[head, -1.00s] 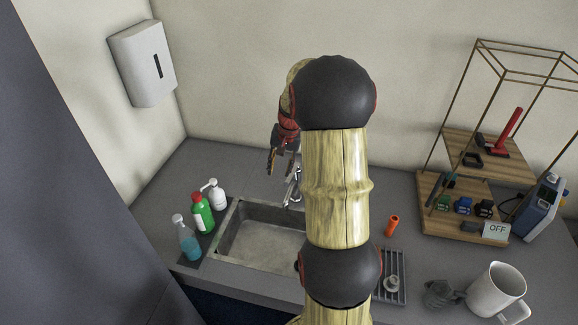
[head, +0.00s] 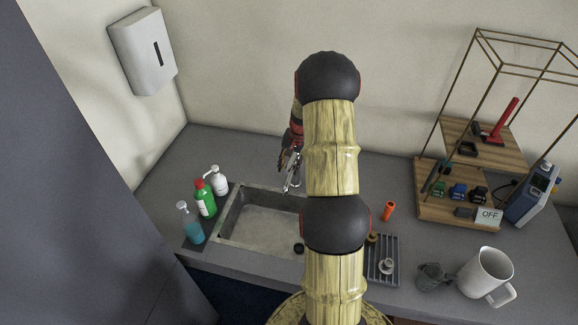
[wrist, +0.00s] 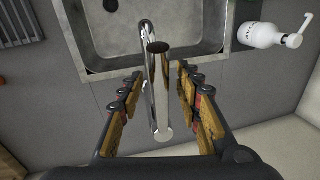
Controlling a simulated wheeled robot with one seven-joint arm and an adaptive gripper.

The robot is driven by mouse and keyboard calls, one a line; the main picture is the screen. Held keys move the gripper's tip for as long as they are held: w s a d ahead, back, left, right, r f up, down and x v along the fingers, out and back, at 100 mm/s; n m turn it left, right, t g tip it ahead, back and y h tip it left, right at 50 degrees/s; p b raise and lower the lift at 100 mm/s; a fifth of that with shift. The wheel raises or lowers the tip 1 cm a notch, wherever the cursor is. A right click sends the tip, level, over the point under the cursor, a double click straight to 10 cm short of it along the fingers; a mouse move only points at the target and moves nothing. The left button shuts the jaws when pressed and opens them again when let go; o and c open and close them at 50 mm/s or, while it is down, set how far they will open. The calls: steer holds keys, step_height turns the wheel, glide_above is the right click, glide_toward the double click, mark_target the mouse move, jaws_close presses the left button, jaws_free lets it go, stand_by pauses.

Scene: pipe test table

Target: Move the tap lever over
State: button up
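The chrome tap (head: 296,181) stands at the back edge of the sink, partly behind my arm in the head view. In the wrist view the tap (wrist: 150,88) shows from above, its curved spout reaching over the basin. A bar with a dark round end lies along it; I cannot clearly separate lever from body. My gripper (wrist: 160,80) is open, with one finger on each side of the tap and visible gaps to both. In the head view my gripper (head: 286,160) is at the tap, partly hidden by my arm.
The sink (head: 262,222) lies in front of the tap. An orange cylinder (head: 388,211), drain rack (head: 388,272) and white mug (head: 487,276) are to the right.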

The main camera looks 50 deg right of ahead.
steer(key=shift+f, duration=0.1)
steer(key=shift+c, duration=1.3)
jaws_close()
